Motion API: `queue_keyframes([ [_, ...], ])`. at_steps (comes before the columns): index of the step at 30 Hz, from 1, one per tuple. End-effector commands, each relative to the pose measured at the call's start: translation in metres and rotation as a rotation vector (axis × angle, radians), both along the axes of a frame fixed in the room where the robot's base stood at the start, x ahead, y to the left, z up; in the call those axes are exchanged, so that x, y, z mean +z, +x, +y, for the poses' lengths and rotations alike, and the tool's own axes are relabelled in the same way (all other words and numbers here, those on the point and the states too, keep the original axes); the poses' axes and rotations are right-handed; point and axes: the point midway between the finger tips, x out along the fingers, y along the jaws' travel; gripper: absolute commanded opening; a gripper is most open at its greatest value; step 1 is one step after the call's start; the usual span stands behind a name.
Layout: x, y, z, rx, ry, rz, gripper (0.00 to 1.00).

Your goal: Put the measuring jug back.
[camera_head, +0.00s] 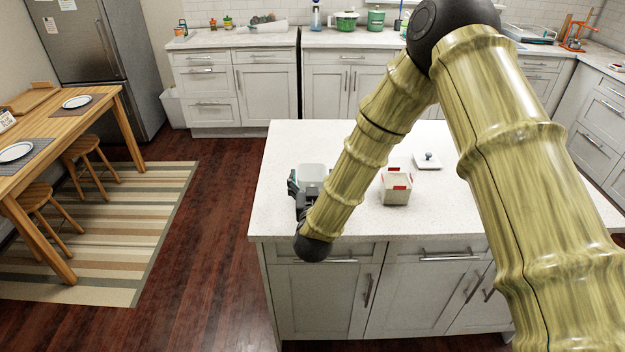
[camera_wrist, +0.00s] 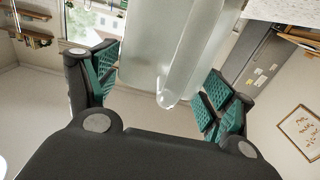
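The measuring jug (camera_head: 312,174), a pale translucent vessel, shows at the left part of the white island top, partly hidden by my gripper and arm. My gripper (camera_head: 297,190) is on its near left side. In the wrist view, the jug (camera_wrist: 145,45) appears tilted, with its long handle (camera_wrist: 192,50) toward my palm. My gripper (camera_wrist: 160,85) has its green-padded fingers spread apart, with the handle between them and space around it. I cannot tell whether a pad touches the jug body.
A clear container with red marks (camera_head: 396,187) stands on the island (camera_head: 290,140), right of my forearm. A white lid with a dark blue knob (camera_head: 428,161) lies behind it. The back counter (camera_head: 240,39) holds pots and small jars. A table (camera_head: 60,115) with plates stands left.

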Motion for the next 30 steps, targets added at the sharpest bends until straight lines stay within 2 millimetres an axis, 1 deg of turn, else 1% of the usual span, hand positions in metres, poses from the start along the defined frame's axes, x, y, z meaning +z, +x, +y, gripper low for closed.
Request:
queue_keyframes([
  [11,0.001,0.000,0.000,0.000,0.000,0.000,0.96],
  [15,0.005,-0.001,0.000,0.000,0.001,0.000,0.96],
  [20,0.000,-0.022,0.001,0.002,-0.001,0.001,0.96],
  [30,0.001,-0.084,0.000,0.001,0.000,0.001,0.96],
])
